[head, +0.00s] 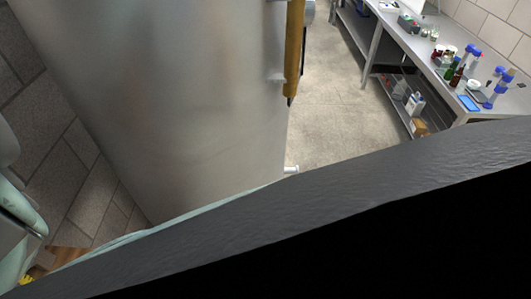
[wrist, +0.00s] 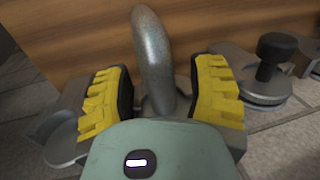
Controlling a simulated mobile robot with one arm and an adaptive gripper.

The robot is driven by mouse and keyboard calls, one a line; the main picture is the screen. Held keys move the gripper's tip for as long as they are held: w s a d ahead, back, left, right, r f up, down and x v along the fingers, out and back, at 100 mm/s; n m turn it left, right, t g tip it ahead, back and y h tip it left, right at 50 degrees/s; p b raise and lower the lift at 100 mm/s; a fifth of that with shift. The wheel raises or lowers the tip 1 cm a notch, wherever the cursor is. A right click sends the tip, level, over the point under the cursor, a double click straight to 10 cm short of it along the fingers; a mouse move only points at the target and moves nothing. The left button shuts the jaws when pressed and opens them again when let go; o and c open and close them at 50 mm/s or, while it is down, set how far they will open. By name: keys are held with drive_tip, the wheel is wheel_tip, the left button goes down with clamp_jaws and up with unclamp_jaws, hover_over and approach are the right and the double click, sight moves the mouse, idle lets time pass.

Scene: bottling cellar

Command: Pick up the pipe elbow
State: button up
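The pipe elbow (wrist: 152,50), a curved dull grey metal tube, rises between the yellow-padded fingers of my gripper (wrist: 162,88) in the wrist view. The fingers are open, one on each side of it, and a gap shows between the elbow and each pad. The lower end of the elbow is partly hidden behind the green gripper body. In the head view I cannot make out the elbow.
In the wrist view a wooden board (wrist: 230,22) stands behind the elbow, and a grey metal fitting with a black knob (wrist: 276,47) lies to the right. In the head view a large steel tank (head: 190,90) stands close; a bench (head: 425,47) with bottles is at right.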

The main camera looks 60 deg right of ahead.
clamp_jaws()
drive_tip(key=shift+r, duration=0.1)
idle(0.5)
